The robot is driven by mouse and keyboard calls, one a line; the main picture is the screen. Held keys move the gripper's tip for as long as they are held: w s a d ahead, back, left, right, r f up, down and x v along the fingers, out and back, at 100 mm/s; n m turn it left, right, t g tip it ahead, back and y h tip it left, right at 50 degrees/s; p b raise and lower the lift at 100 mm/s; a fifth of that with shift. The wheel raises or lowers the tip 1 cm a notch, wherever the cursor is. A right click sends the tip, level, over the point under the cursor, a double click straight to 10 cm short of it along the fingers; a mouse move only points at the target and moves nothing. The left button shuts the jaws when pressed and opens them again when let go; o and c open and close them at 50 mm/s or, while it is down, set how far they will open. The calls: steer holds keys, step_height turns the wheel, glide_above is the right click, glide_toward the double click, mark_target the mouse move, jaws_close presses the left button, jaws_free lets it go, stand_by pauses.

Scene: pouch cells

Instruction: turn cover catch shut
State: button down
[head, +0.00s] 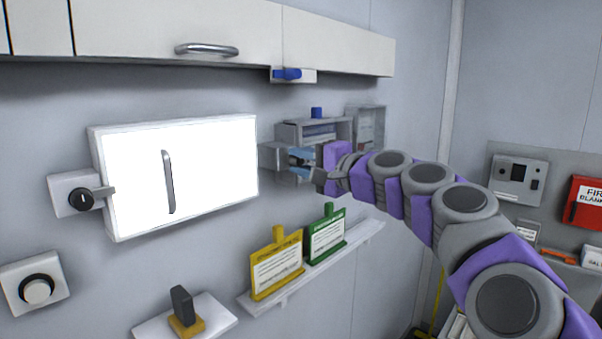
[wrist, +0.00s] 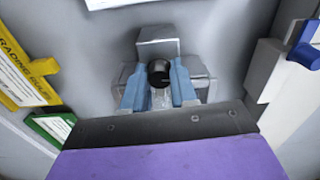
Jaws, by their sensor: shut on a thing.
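My gripper (wrist: 157,85) has its blue fingers closed on either side of a round black knob (wrist: 159,72) on a small grey block (wrist: 157,42). In the head view my gripper (head: 302,163) is at this grey block (head: 273,157), just right of the bright white cover panel (head: 215,170); the fingers hide the knob there. The cover panel has an upright grey handle (head: 168,182). At its left edge is another catch with a black knob (head: 80,199), whose grey lever reaches right onto the panel's edge.
Behind my gripper is a grey housing (head: 344,130) with a blue knob (head: 316,112). Below, a shelf (head: 350,241) holds a yellow tag (head: 277,262) and a green tag (head: 327,235). Overhead cabinets (head: 340,42) have a blue catch (head: 287,74) beneath.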

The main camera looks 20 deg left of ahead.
steer(key=shift+a+f+n+b, duration=0.2)
steer(key=shift+f+n+b, duration=0.25)
steer(key=shift+n, duration=0.25)
steer(key=c, duration=1.3)
jaws_free()
steer(key=shift+s, duration=0.1)
steer(key=o, duration=0.4)
steer(key=shift+d+r, duration=0.15)
steer(key=shift+r, duration=0.1)
steer(key=p+v, duration=0.2)
steer(key=v, duration=1.5)
steer(key=shift+d, duration=0.15)
